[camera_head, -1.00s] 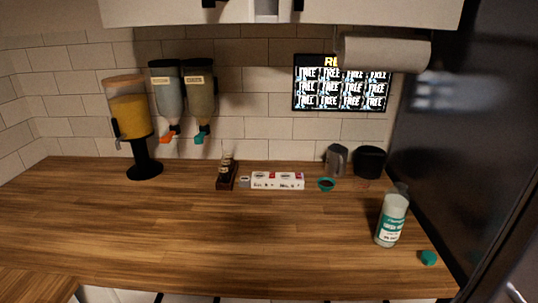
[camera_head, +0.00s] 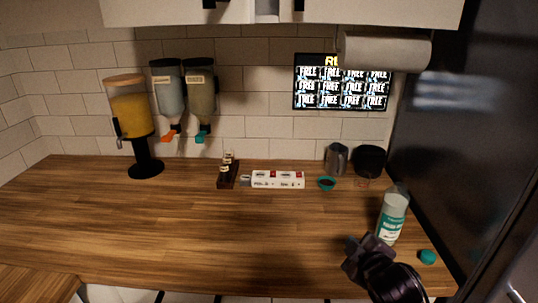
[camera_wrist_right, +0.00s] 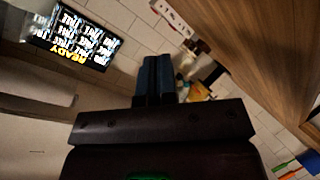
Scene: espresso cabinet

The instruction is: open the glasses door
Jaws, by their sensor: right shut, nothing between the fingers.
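White upper cabinet doors (camera_head: 380,12) cross the top of the head view, cut off by the frame. Dark handles (camera_head: 298,4) show at their lower edges. No glasses are visible, so I cannot tell which door is the glasses door. My right gripper (camera_head: 358,254) is low at the right front of the counter, below the cabinet and apart from it. In the right wrist view its two fingers (camera_wrist_right: 157,76) are together with nothing between them. My left gripper is not in view.
A white bottle with a green label (camera_head: 391,217) stands close to my right gripper, with a green cap (camera_head: 428,257) beside it. A paper roll (camera_head: 385,52) hangs under the cabinet. A dark tall panel (camera_head: 455,130) bounds the right side. The counter's left and middle (camera_head: 160,225) are mostly clear.

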